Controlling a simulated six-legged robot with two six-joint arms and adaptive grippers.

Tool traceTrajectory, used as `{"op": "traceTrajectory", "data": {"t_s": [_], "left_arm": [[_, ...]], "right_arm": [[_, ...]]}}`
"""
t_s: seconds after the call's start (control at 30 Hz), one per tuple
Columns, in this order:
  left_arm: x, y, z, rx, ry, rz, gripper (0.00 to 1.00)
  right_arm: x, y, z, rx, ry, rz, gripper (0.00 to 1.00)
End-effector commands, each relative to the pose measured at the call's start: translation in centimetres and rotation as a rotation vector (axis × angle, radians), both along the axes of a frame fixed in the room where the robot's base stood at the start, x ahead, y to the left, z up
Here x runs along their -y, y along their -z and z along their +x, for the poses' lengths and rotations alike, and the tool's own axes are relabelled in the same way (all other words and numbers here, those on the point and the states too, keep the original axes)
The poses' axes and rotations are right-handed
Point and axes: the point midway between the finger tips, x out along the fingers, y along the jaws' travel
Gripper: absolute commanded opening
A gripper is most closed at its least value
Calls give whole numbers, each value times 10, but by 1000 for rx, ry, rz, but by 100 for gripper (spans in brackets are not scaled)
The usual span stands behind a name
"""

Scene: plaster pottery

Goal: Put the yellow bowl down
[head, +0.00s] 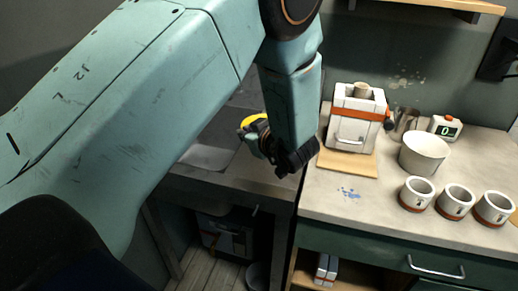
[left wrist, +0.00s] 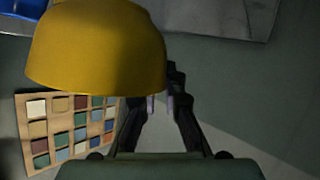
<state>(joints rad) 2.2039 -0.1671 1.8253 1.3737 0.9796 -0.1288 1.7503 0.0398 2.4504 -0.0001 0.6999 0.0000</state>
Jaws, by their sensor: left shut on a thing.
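The yellow bowl (left wrist: 95,50) fills the upper left of the left wrist view. My left gripper (left wrist: 160,103) is shut on its edge, with the fingers at the bowl's lower right side. In the head view only a small strip of the yellow bowl (head: 252,120) shows behind my left gripper (head: 262,140). The bowl and gripper appear over the dark sink-like area left of the counter. My left arm hides much of that area. What lies directly under the bowl is not clear. My right gripper is not in view.
On the counter (head: 330,205) stand a white box-like machine (head: 355,115) on a wooden board (head: 347,165), a white pot (head: 424,155), a small timer (head: 445,127) and three numbered cups (head: 455,202). A board of colour tiles (left wrist: 70,128) shows in the left wrist view.

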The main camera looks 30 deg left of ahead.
Motion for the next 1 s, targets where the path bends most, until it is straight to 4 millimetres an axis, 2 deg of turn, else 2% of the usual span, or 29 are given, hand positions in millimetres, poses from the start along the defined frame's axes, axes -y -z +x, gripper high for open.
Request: {"op": "traceTrajectory", "data": {"t_s": [0.03, 0.1, 0.37, 0.6, 1.0], "left_arm": [[1, 13, -1, -4, 1, 1, 0], [3, 25, -1, -4, 3, 2, 0], [3, 46, -1, 0, 1, 0, 0], [1, 77, 0, -1, 0, 0, 0], [-1, 83, 2, 0, 1, 0, 0]], "right_arm": [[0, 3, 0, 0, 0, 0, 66], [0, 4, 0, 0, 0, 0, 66], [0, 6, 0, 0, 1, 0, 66], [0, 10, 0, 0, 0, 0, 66], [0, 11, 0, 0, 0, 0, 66]]}}
